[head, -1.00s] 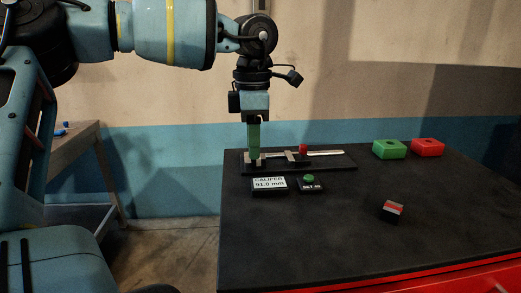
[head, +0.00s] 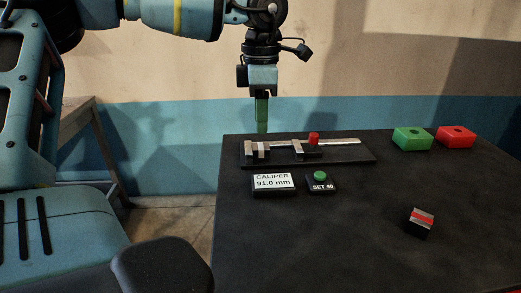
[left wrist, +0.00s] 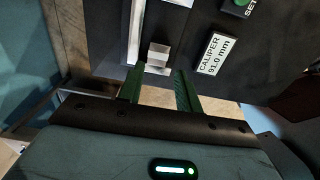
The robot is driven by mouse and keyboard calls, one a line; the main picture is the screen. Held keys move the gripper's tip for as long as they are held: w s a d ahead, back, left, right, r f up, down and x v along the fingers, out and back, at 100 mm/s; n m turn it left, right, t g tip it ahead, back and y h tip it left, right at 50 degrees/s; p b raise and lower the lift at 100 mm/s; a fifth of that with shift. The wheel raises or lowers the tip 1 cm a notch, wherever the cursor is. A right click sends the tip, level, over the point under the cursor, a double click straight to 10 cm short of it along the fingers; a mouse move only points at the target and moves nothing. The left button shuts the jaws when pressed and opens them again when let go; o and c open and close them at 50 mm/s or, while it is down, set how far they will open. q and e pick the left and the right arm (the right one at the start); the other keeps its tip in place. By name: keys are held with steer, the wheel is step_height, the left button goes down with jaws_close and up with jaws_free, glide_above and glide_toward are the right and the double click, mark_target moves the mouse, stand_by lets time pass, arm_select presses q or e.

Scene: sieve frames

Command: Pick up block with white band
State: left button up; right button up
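The only clearly banded loose block is a dark one with a red band on its top (head: 421,222), at the right of the table. I cannot make out a white band on any block. A small grey metallic piece (left wrist: 158,56) is at the left end of the caliper (head: 340,142); I cannot tell whether it is a block or a jaw. My left gripper (head: 262,131) points down, above that end of the caliper. In the left wrist view its green fingers (left wrist: 160,88) are apart with nothing between them. My right gripper is out of view.
A display (head: 273,182) reads 91.0 mm, beside a green-button box (head: 320,183). A green box (head: 412,138) and a red box (head: 455,137) stand at the back right. The table's front middle is clear. A side table (head: 85,115) stands at the left.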

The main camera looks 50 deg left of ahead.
mark_target(261, 146)
arm_select(q)
steer(key=shift+f, duration=0.6)
step_height(261, 146, down, 4)
steer(key=shift+w+a+f+p, duration=0.1)
steer(key=shift+a+p, duration=0.05)
steer(key=shift+p, duration=0.45)
steer(key=shift+f, duration=0.45)
jaws_close()
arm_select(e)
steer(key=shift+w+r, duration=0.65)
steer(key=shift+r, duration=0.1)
arm_select(q)
steer(key=shift+r, duration=0.1)
